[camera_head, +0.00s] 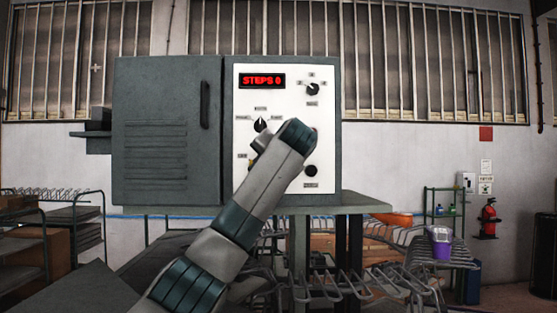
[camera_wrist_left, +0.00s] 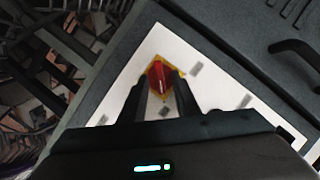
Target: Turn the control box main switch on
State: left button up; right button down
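The control box (camera_head: 168,135) is a dark grey cabinet with a white front panel (camera_head: 290,190). In the left wrist view, a red main switch (camera_wrist_left: 156,76) sits on a yellow plate (camera_wrist_left: 179,70) on the white panel (camera_wrist_left: 215,85). My left gripper (camera_wrist_left: 160,86) is open, with its two dark fingers on either side of the red switch. I cannot tell whether they touch it. In the head view, my left arm covers the red switch and gripper; only a bit of the yellow plate (camera_head: 251,162) shows. My right gripper is not in view.
The panel has a red "STEPS 0" display (camera_head: 262,80), an upper right knob (camera_head: 312,88), a middle knob (camera_head: 261,124) and a lower black button (camera_head: 311,170). A door handle (camera_head: 205,104) juts from the cabinet. The box stands on a grey table (camera_head: 365,200). Racks stand around it.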

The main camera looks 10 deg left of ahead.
pick_arm(q)
jog(key=b+v, duration=0.7)
jog(key=v, duration=0.8)
jog(key=shift+s+b, duration=0.25)
jog(key=shift+b, duration=0.15)
jog(key=shift+d, duration=0.15)
